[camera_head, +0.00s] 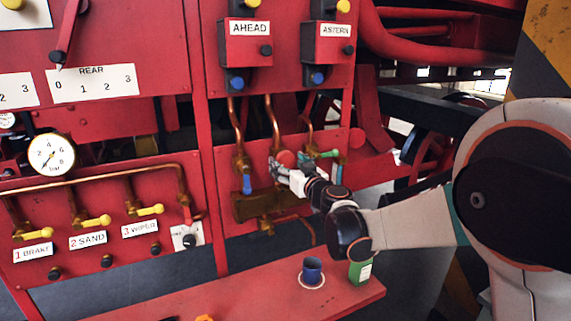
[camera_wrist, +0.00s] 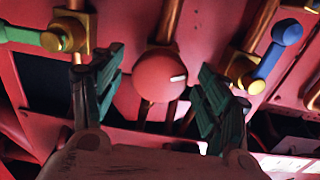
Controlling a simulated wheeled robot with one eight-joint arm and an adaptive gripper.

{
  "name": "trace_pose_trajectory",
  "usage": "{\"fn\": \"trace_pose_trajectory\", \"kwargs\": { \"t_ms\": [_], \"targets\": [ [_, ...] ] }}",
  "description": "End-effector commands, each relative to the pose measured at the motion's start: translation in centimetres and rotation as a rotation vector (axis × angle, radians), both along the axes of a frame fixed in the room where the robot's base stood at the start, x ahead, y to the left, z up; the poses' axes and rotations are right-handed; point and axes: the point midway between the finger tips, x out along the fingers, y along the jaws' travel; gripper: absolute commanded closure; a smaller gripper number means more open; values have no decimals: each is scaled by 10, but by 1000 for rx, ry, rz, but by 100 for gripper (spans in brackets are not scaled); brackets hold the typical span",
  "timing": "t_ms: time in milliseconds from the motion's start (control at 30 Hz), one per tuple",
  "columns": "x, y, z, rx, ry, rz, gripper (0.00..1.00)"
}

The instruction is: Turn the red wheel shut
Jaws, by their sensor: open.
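The red wheel (camera_head: 286,158) is a small round red knob on the panel, among copper pipes. In the wrist view the red wheel (camera_wrist: 160,75) sits near the middle, with a short white mark on its right side. My gripper (camera_head: 280,168) is at the panel, just in front of or below the wheel in the head view. In the wrist view my gripper (camera_wrist: 160,90) is open, with one dark green finger on each side of the wheel. I cannot tell whether either finger touches it.
A blue-handled valve (camera_wrist: 278,50) is close to the right finger, and a green-handled valve (camera_wrist: 45,38) is close to the left one. Below is a red shelf (camera_head: 235,300) with a blue cup (camera_head: 312,268) and a green box (camera_head: 360,272). A gauge (camera_head: 51,154) is at left.

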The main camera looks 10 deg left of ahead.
Motion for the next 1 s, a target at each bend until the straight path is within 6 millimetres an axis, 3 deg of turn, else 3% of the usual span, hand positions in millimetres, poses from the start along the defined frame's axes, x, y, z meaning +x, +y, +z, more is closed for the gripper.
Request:
{"fn": "trace_pose_trajectory", "kwargs": {
  "t_ms": [200,533,733,1000],
  "targets": [
    [15,11,0,0,0,1,31],
    [18,12,0,0,0,1,31],
    [18,12,0,0,0,1,76],
    [18,12,0,8,6,1,76]
  ]
}}
